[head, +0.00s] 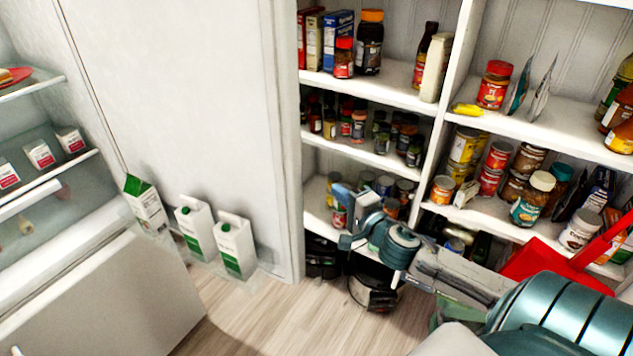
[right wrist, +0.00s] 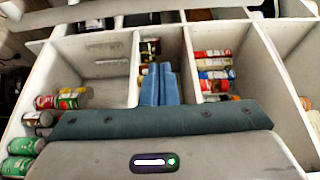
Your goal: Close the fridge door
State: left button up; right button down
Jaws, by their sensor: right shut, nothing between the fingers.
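The fridge (head: 110,300) stands at the left of the head view, and its lit inside shows. Its white door (head: 180,90) stands open, with the inner face toward me. Milk cartons (head: 236,248) stand in a clear bin low on the door. My right gripper (head: 347,218) is shut and empty, to the right of the door and apart from it, in front of the pantry shelves. Its blue fingers also show together in the right wrist view (right wrist: 160,85). My left gripper is not in view.
White corner shelving (head: 455,60) full of jars, cans and boxes fills the right side. A red object (head: 560,265) lies near my right arm. A dark round appliance (head: 375,290) sits below the shelves. The wooden floor (head: 270,320) in front of the fridge is clear.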

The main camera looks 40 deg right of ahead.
jog(key=w+p, duration=0.5)
jog(key=w, duration=0.4)
jog(key=a, duration=0.1)
jog(key=s+a+p, duration=0.1)
jog(key=a+p, duration=0.1)
jog(key=shift+s+a, duration=0.3)
jog(key=shift+s, duration=0.05)
jog(key=shift+s, duration=0.1)
